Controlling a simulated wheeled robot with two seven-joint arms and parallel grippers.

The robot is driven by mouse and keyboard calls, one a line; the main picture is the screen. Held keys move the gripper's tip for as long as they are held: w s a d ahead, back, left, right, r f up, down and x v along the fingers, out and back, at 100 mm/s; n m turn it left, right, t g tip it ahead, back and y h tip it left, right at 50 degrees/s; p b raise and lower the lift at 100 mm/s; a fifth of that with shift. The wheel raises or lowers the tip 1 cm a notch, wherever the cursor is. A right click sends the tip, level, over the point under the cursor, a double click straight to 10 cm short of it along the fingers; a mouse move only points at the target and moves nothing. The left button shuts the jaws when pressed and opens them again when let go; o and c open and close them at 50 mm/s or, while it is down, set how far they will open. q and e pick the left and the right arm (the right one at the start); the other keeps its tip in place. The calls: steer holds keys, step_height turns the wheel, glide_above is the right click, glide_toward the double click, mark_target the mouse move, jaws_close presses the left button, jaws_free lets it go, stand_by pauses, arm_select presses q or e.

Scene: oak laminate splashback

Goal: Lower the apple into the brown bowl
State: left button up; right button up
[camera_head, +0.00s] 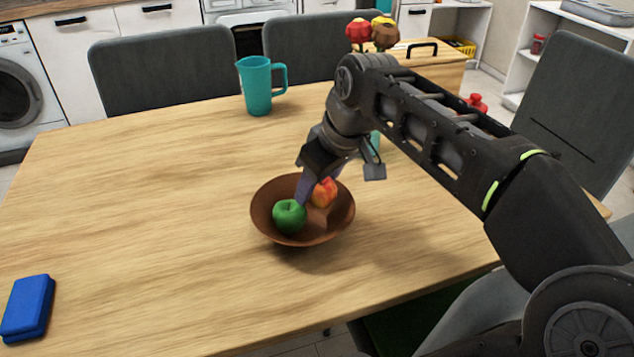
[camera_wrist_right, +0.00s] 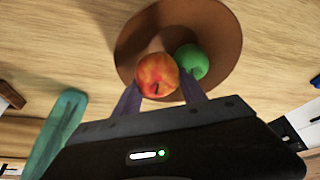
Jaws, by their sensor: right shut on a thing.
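The brown bowl (camera_head: 262,213) stands upright on the wooden table; its inside also shows in the right wrist view (camera_wrist_right: 218,30). A red-orange apple (camera_head: 325,192) is between the two fingers of my right gripper (camera_head: 312,190), which is shut on it. In the right wrist view the red-orange apple (camera_wrist_right: 157,74) sits between the fingertips, in front of the bowl. A green apple (camera_head: 290,216) lies in the bowl, close beside the held one. I cannot tell whether the held apple touches the bowl or the green apple. My left gripper is not in view.
A teal pitcher (camera_head: 257,88) stands at the table's back. A teal item (camera_head: 375,141) is mostly hidden behind my right arm. A blue block (camera_head: 27,308) lies at the front left. A wooden box (camera_head: 440,75) stands at the back right. The table left of the bowl is clear.

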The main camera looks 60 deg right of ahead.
mark_target(329, 193)
steer(key=o, duration=1.5)
steer(key=shift+p+v, duration=0.9)
steer(key=shift+v, duration=3.05)
